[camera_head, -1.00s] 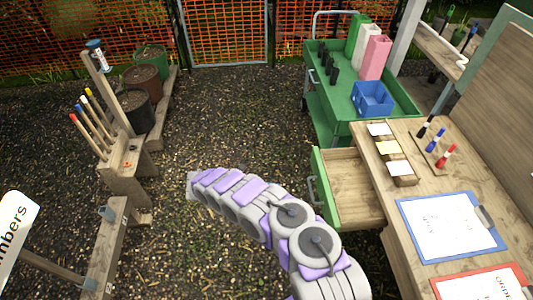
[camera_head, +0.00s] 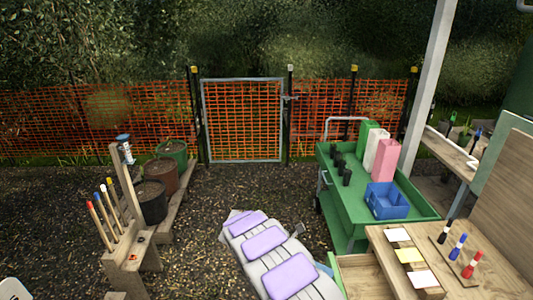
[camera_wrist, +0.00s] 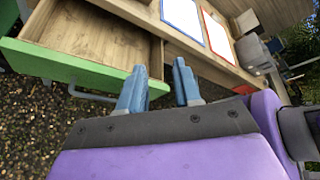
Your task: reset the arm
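I cannot tell how far the fingers are from the drawer.
The workbench (camera_head: 388,236) with note pads and markers stands at the right. Behind it is a green cart (camera_head: 345,205) with a blue bin (camera_head: 386,200). A post with stakes (camera_head: 125,262) and several pots stand left. Gravel (camera_head: 215,200) is clear up to the gate (camera_head: 242,120).

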